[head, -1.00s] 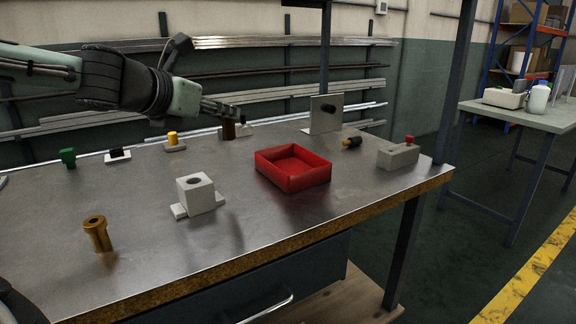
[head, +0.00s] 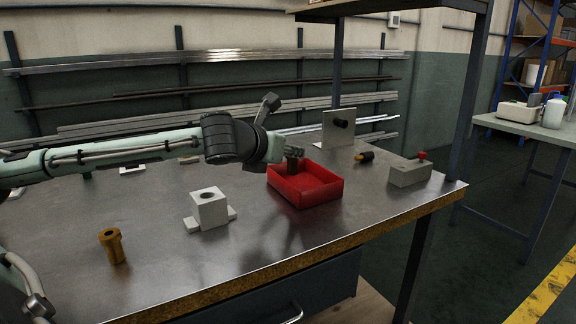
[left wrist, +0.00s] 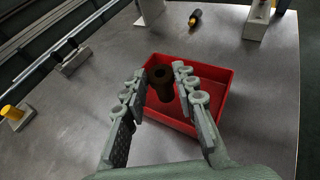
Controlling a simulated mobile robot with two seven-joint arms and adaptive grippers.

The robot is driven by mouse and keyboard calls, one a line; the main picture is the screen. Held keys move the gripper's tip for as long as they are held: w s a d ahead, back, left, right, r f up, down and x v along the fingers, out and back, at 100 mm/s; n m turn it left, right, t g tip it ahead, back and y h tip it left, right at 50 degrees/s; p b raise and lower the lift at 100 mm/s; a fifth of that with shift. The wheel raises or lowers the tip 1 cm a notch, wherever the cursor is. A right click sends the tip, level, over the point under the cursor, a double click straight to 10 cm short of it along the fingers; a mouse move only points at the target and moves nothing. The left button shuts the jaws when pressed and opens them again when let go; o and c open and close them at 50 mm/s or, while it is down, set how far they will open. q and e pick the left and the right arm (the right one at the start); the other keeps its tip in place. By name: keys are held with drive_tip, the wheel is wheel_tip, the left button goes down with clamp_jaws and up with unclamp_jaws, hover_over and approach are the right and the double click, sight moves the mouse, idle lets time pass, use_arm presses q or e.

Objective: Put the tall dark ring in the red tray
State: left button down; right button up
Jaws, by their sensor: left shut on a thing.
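The tall dark ring (left wrist: 160,84) is a dark brown upright tube with a hole in its top. My left gripper (head: 293,154) is shut on it, with a finger on each side in the left wrist view. In the head view the ring (head: 292,167) shows below the fingers, over the back left part of the red tray (head: 318,193). The open tray's red wall also shows behind the ring in the left wrist view (left wrist: 225,108). I cannot tell whether the ring touches the tray floor. My right gripper is not in view.
A white block with a hole (head: 209,209) and a brass flanged tube (head: 112,246) stand left of the tray.

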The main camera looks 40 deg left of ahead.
sight(291, 169)
use_arm(q)
wheel_tip(291, 169, down, 3)
drive_tip(key=shift+f+b, duration=0.15)
drive_tip(key=shift+b, duration=0.45)
drive_tip(key=shift+f, duration=0.35)
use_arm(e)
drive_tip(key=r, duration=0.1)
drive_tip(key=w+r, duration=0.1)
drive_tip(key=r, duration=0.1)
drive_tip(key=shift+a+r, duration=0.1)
use_arm(q)
drive_tip(key=shift+f, duration=0.2)
drive_tip(key=c, duration=1.2)
unclamp_jaws()
